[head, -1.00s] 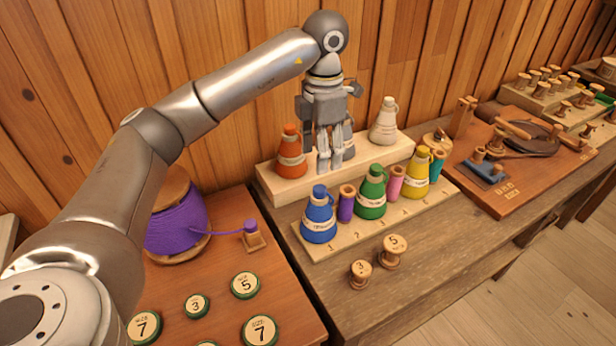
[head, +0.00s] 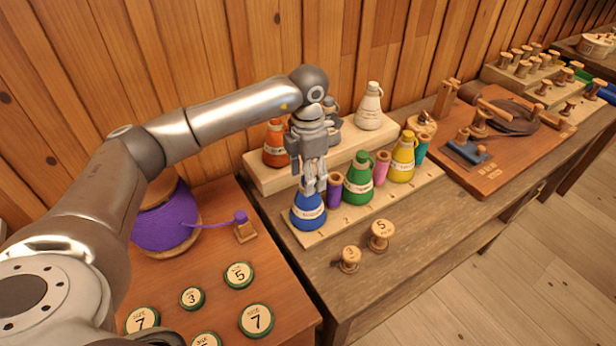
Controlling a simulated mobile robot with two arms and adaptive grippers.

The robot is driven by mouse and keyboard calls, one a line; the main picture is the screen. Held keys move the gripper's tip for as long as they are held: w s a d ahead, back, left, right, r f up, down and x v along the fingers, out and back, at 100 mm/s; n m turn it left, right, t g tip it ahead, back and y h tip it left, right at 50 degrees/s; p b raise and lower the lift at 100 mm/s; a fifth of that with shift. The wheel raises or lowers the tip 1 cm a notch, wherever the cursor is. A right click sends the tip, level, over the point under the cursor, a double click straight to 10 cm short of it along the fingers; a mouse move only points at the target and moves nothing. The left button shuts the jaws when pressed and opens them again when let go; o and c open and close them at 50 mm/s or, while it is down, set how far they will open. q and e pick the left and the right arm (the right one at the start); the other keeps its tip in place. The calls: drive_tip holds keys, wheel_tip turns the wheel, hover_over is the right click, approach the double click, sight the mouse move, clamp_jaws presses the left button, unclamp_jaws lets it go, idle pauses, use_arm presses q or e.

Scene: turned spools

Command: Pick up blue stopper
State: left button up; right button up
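The blue bottle (head: 308,214) stands at the left end of the numbered front rack (head: 410,196). Its blue stopper is mostly hidden behind the fingers of my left gripper (head: 314,183). That gripper points down, with its fingertips at the bottle's neck. The fingers look close together, but I cannot tell whether they are closed on the stopper. My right gripper is not in view.
A purple spool (head: 335,192) and green bottle (head: 358,180) stand right beside the blue bottle. An orange bottle (head: 274,145) and white bottle (head: 369,108) stand on the raised shelf (head: 270,180) behind. Two small wooden spools (head: 379,235) stand in front.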

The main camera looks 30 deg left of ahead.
use_arm(q)
drive_tip(key=shift+f, duration=0.15)
drive_tip(key=c, duration=0.8)
